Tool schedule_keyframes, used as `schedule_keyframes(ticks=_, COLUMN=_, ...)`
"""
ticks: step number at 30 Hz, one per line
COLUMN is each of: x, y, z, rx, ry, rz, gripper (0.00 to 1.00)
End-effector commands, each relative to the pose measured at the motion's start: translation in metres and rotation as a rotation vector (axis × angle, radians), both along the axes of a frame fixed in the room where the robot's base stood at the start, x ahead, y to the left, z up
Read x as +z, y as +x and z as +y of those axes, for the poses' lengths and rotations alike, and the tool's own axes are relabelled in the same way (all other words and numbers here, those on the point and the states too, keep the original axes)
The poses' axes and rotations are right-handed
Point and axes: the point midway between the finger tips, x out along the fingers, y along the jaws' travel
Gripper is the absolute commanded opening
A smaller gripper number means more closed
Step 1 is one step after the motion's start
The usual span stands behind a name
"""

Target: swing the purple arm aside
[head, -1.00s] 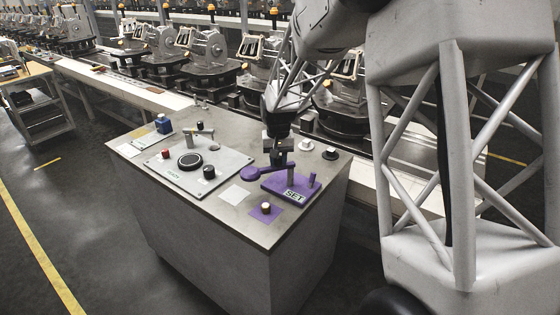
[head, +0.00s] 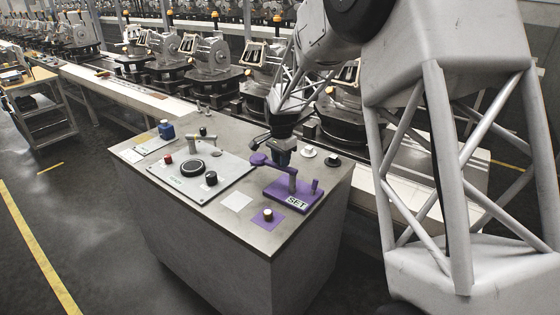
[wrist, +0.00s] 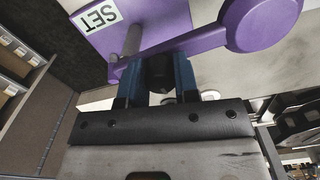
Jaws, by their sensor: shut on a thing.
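The purple arm (head: 275,165) is a bar with a round disc at its free end, on a post above a purple base plate (head: 283,200) labelled SET. The disc points to the left and back of the console. In the wrist view the purple arm (wrist: 170,45) crosses just beyond my fingertips, with its disc (wrist: 262,22) at the upper right. My gripper (head: 283,160) is at the bar, and its blue fingers (wrist: 156,72) are shut on it. The exact contact is partly hidden.
The grey console (head: 225,215) also holds a panel (head: 203,172) with a dial and knobs, a blue block (head: 166,130), and a purple square (head: 270,222) with a knob. The conveyor with machines runs behind.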

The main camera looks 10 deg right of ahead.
Motion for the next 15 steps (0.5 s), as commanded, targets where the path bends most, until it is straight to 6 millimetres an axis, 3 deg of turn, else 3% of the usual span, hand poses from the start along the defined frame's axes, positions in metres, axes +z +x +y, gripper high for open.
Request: schedule_keyframes(ticks=15, x=0.0002, y=0.004, z=-0.0036, rx=-0.108, ry=0.0, rz=-0.001, gripper=0.0)
